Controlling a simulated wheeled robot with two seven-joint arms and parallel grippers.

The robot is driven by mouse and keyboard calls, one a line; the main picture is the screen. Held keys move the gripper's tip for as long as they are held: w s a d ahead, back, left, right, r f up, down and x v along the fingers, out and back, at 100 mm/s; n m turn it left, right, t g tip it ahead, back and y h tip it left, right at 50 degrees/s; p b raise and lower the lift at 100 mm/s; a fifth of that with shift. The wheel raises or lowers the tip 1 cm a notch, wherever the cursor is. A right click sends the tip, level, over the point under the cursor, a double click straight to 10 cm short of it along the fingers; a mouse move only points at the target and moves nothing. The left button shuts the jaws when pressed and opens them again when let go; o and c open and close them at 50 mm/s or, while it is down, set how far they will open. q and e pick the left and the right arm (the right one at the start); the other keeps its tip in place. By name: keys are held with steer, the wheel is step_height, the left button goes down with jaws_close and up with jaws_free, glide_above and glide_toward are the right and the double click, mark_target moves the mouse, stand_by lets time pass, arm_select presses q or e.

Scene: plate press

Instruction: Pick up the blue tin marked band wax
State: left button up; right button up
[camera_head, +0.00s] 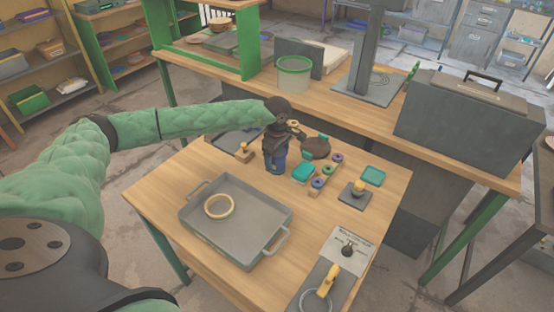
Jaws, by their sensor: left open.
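The blue tin (275,162) stands on the wooden table (160,195), behind the grey tray. Its marking is too small to read. My left gripper (276,148) points down from above at the tin, with its dark fingers at the tin's upper part. The fingers are open; I cannot tell whether they touch the tin. The gripper hides the tin's top. My right gripper is out of view.
A grey tray (245,250) holding a pale ring (219,206) is in front of the tin. A teal block (303,172), a rack with small coloured rings (318,183) and a dark round object (316,147) are close on the right. A yellow-handled device (328,281) is front right.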

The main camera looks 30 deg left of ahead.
arm_select(q)
steer(key=shift+f, duration=0.25)
steer(key=c, duration=1.3)
steer(key=shift+r, duration=0.1)
steer(key=shift+c, duration=0.2)
